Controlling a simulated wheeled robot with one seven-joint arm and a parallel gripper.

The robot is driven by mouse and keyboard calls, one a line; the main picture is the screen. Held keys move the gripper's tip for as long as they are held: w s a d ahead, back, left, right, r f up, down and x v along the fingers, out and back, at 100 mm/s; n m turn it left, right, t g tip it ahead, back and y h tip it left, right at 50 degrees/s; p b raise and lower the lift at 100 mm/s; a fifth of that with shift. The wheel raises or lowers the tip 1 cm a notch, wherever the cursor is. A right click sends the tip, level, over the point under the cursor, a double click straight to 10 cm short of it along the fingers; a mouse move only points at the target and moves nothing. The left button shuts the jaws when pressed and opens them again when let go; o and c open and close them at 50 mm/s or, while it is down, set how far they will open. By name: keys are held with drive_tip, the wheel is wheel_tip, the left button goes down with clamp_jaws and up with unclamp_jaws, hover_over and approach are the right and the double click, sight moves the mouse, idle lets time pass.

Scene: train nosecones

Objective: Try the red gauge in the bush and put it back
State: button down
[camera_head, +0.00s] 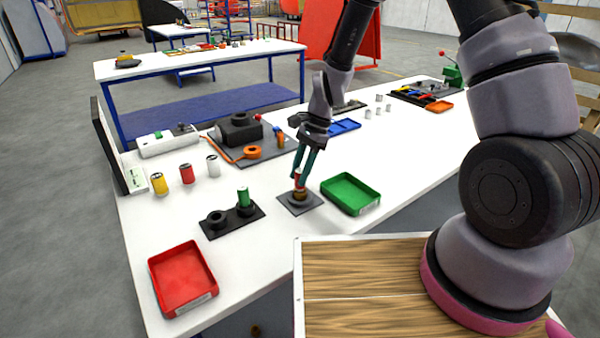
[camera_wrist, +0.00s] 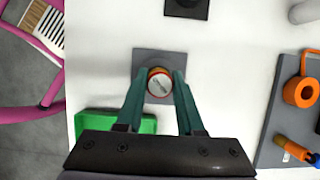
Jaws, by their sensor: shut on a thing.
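My gripper (camera_head: 305,165) is closed on the red gauge (camera_head: 299,181), a small upright cylinder with red and pale parts. In the wrist view the gauge's pale round top with a red rim (camera_wrist: 159,83) sits between the two green fingers of my gripper (camera_wrist: 160,88). Below it is the brown bush (camera_head: 300,195) on a grey square plate (camera_head: 288,207). The gauge stands in or right over the bush; its lower end is hidden, so I cannot tell how deep. A black holder (camera_head: 232,226) to the left has a green gauge (camera_head: 243,197) in one socket and an empty socket.
A green tray (camera_head: 374,207) stands close right of the plate. A red tray (camera_head: 158,287) lies at the front left. Yellow (camera_head: 159,184), red (camera_head: 187,174) and white (camera_head: 213,166) cylinders stand behind the holder. A black fixture with an orange ring (camera_head: 252,152) is behind the plate.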

drive_tip(key=shift+f, duration=0.4)
idle(0.5)
drive_tip(key=shift+r, duration=0.1)
idle(0.8)
drive_tip(key=shift+r, duration=3.65)
